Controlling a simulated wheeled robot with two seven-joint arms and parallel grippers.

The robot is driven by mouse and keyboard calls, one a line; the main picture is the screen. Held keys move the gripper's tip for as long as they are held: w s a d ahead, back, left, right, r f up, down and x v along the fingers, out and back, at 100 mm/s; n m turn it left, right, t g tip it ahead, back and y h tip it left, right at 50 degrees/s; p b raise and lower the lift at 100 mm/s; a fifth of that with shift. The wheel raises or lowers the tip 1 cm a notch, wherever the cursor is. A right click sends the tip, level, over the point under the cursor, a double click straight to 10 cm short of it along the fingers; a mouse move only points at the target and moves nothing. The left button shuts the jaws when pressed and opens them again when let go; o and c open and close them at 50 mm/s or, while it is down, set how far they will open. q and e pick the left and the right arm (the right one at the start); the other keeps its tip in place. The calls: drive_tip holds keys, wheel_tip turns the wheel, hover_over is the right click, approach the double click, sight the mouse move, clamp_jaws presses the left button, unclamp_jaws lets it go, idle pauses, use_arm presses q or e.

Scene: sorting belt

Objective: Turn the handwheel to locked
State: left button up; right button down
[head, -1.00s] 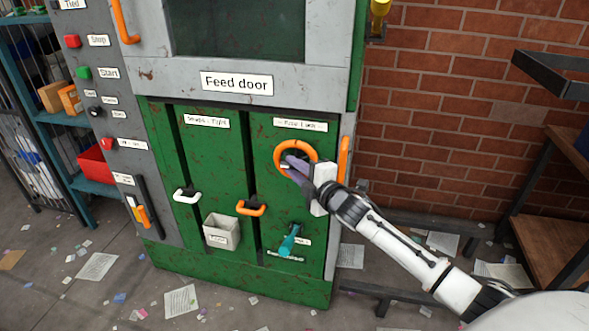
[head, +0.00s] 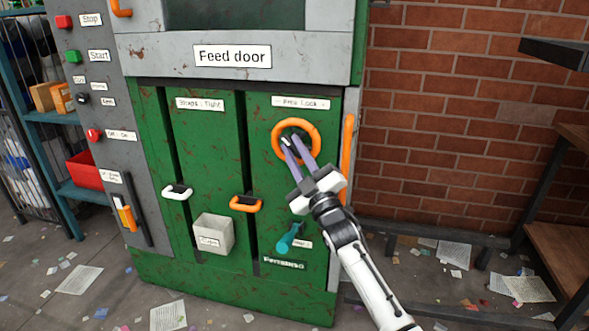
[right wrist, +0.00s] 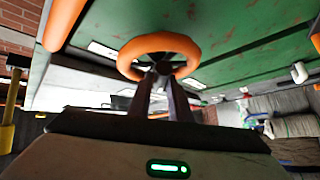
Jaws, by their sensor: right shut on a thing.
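The orange handwheel (head: 318,137) is on the green cabinet front, below a small label (head: 300,103) that seems to read "Free Lock". My right gripper (head: 292,143) reaches up to it from below right. Its two purple-grey fingers are at the dark middle of the wheel, inside the orange ring, and are shut on the wheel there. In the right wrist view the orange ring of the handwheel (right wrist: 158,42) stands above the fingers (right wrist: 158,80), whose tips meet the dark hub. The exact contact is dark and partly hidden. My left gripper is not in view.
An upright orange handle (head: 346,160) is close to the right of the wheel. An orange pull handle (head: 245,203), a grey bin (head: 212,233) and a teal lever (head: 287,238) are lower on the cabinet. A brick wall (head: 440,130) and a low dark rail are at right.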

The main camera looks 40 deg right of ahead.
drive_tip(key=m+h+b, duration=0.6)
drive_tip(key=m, duration=0.1)
drive_tip(key=f+m+h+b, duration=0.1)
drive_tip(key=m+h+b, duration=0.2)
drive_tip(key=m, duration=0.1)
drive_tip(key=shift+w+a+h, duration=0.1)
drive_tip(key=shift+w+h, duration=0.05)
drive_tip(key=shift+h, duration=0.15)
drive_tip(key=m+g+h+b, duration=0.1)
drive_tip(key=m+h+b, duration=0.1)
drive_tip(key=m, duration=0.1)
drive_tip(key=shift+r+h, duration=0.15)
drive_tip(key=shift+h, duration=0.15)
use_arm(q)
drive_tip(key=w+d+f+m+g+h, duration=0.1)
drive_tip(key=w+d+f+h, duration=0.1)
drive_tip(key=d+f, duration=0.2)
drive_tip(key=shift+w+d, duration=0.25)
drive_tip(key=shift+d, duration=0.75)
use_arm(e)
drive_tip(key=shift+r+m+g+h, duration=0.1)
drive_tip(key=shift+m+g+h, duration=0.4)
drive_tip(key=shift+m, duration=0.5)
drive_tip(key=c, duration=1.6)
unclamp_jaws()
drive_tip(key=shift+c, duration=0.2)
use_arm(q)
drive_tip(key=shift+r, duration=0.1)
